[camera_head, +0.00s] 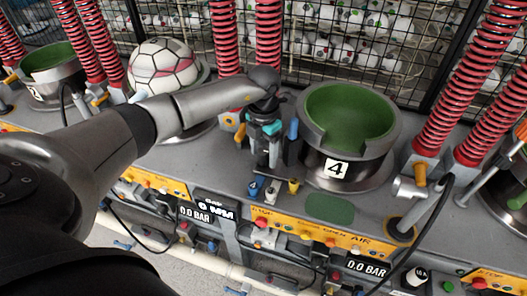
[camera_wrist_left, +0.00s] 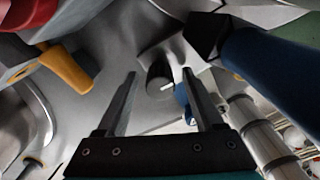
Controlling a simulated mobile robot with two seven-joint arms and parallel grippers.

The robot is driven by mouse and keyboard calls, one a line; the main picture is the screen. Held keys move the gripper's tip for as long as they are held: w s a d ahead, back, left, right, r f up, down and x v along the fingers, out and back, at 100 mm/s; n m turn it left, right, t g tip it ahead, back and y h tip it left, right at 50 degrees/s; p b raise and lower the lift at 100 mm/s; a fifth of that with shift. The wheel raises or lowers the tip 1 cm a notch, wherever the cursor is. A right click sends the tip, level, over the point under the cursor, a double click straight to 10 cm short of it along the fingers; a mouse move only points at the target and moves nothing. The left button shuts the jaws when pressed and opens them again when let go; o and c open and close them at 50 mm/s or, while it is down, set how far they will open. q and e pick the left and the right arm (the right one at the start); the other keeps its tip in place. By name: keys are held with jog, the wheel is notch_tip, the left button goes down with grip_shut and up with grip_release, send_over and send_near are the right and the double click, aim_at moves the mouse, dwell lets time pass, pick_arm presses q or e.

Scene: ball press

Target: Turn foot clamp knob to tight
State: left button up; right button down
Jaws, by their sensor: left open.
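A small dark round knob (camera_wrist_left: 157,76) with a white pointer mark shows in the left wrist view, on the grey machine top; it seems to be the foot clamp knob. I cannot read any tight label. My left gripper (camera_wrist_left: 160,74) is open, its two fingers apart with the knob in view between their tips. I see no contact with the knob, and the remaining distance is hard to judge. In the head view my left gripper (camera_head: 267,160) points down just left of the green-lined cup marked 4, and it hides the knob. My right gripper is not in view.
The metal cup 4 (camera_head: 313,160) stands close to the right of the gripper. A blue handle (camera_head: 293,129) is close beside it. Blue, white and yellow levers (camera_head: 293,186) sit in front. An orange knob (camera_wrist_left: 68,68) is to the left in the wrist view. Red springs (camera_head: 270,40) rise behind.

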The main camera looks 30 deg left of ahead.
pick_arm(q)
jog(key=shift+c, duration=0.2)
grip_shut()
dwell(0.3)
jog(key=shift+m, duration=0.4)
jog(key=m+b, duration=0.2)
jog(key=m, duration=0.1)
jog(key=shift+m, duration=0.3)
jog(key=m+b, duration=0.2)
jog(key=m, duration=0.2)
jog(key=shift+m, duration=0.3)
jog(key=m+b, duration=0.2)
jog(key=m, duration=0.2)
jog(key=shift+m+b, duration=1)
jog(key=shift+m, duration=1.5)
jog(key=shift+r, duration=0.1)
